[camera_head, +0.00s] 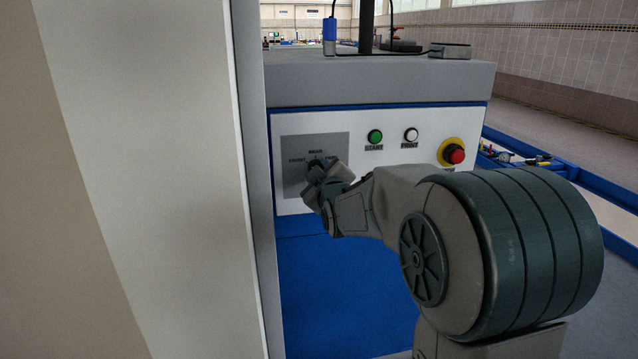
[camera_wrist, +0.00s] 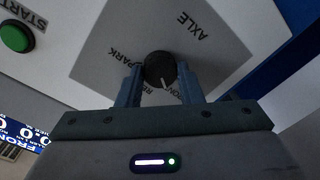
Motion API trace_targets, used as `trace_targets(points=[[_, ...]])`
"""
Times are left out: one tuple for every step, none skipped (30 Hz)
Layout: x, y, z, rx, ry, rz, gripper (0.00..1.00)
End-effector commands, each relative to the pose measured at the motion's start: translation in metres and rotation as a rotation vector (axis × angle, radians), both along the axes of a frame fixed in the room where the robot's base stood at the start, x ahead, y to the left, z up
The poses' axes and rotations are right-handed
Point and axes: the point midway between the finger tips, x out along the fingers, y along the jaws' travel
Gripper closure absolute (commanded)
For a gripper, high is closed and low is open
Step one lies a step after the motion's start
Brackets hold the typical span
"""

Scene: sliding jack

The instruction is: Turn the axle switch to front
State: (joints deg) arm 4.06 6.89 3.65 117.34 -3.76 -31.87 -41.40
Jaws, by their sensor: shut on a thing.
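The axle switch (camera_wrist: 160,66) is a round black knob with a white pointer line, on a grey plate with the word AXLE. In the wrist view its pointer is toward the bottom of the picture, slightly right. PARK is printed left of it; other labels are partly hidden by the fingers. My gripper (camera_wrist: 160,76) is shut on the knob, one finger on each side. In the head view my gripper (camera_head: 322,178) is at the grey plate (camera_head: 296,146), where FRONT shows on the left; the knob is mostly hidden there.
On the same white panel are a green START button (camera_head: 375,136), a white button (camera_head: 411,134) and a red emergency stop (camera_head: 453,153) on yellow. A large pale column (camera_head: 150,180) stands close on the left.

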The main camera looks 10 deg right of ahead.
Motion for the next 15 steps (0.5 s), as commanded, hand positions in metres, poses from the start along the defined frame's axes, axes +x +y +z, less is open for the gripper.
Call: trace_targets(points=[[-0.0001,0.0004,-0.0023,-0.017,0.000,0.001,0.90],[-0.0001,0.0004,-0.0020,-0.025,0.000,0.000,0.90],[-0.0002,0.0004,-0.0017,-0.036,0.000,0.001,0.90],[-0.0002,0.0005,-0.0015,-0.043,0.000,0.000,0.90],[-0.0002,0.0004,-0.0013,-0.049,0.000,0.001,0.90],[-0.0002,0.0004,-0.0011,-0.055,0.001,0.000,0.90],[-0.0002,0.0004,-0.0010,-0.059,0.001,0.000,0.90],[-0.0001,0.0004,-0.0009,-0.062,0.002,0.001,0.90],[-0.0001,0.0004,-0.0008,-0.065,0.002,0.001,0.90],[-0.0001,0.0004,-0.0006,-0.067,0.002,0.001,0.90],[-0.0001,0.0003,-0.0006,-0.069,0.002,0.001,0.90],[-0.0001,0.0004,-0.0005,-0.070,0.002,0.000,0.90],[-0.0001,0.0003,-0.0004,-0.071,0.002,0.000,0.90],[-0.0001,0.0002,-0.0003,-0.071,0.002,0.000,0.90],[-0.0001,0.0002,-0.0003,-0.071,0.002,0.000,0.90]])
